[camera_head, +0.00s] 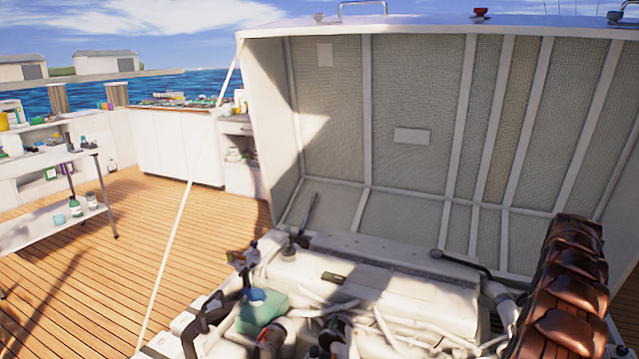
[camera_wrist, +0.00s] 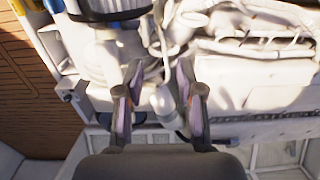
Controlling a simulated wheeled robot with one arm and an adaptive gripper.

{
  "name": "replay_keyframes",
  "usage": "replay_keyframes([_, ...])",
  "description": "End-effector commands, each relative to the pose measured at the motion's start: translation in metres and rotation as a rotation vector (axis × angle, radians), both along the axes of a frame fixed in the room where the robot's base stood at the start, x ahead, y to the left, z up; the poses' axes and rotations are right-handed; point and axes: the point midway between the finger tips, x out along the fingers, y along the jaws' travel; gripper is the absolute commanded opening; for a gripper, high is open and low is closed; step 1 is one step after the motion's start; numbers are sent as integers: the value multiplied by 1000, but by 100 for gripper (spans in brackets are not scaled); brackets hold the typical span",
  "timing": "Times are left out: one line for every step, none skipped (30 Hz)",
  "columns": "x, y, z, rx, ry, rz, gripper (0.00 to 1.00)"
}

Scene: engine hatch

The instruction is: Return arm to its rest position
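My gripper (camera_wrist: 160,85) shows in the wrist view with its two dark fingers spread apart. I see nothing held between them. The fingers point toward the white engine (camera_wrist: 240,65) with its pale pipes, and the gap to it is hard to judge. In the head view the engine (camera_head: 360,282) sits under the raised engine hatch (camera_head: 420,170). I cannot make out my gripper in the head view.
A green container with a blue cap (camera_head: 262,308) sits at the engine's left. A shelf table (camera_head: 50,222) with bottles stands at far left, and a white counter (camera_head: 178,148) behind. The wooden deck (camera_head: 150,235) between is mostly clear. A thin pole (camera_head: 188,195) slants beside the hatch.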

Motion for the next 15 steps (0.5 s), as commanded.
replay_keyframes([4,15,8,10,-3,17,38])
replay_keyframes([7,23,12,16,-5,26,38])
replay_keyframes([9,34,18,23,-6,38,38])
replay_keyframes([10,43,23,29,-8,47,38])
replay_keyframes([11,52,27,35,-8,56,38])
replay_keyframes([13,64,32,42,-8,69,38])
replay_keyframes([14,72,36,47,-8,79,38])
replay_keyframes([14,81,40,52,-8,89,38])
replay_keyframes([14,93,45,59,-7,101,38])
replay_keyframes([14,102,49,64,-6,111,38])
replay_keyframes([14,111,53,68,-6,120,38])
replay_keyframes([13,123,58,74,-4,133,38])
replay_keyframes([12,132,62,79,-3,143,38])
replay_keyframes([11,140,66,83,-2,152,38])
replay_keyframes([9,152,71,88,0,164,38])
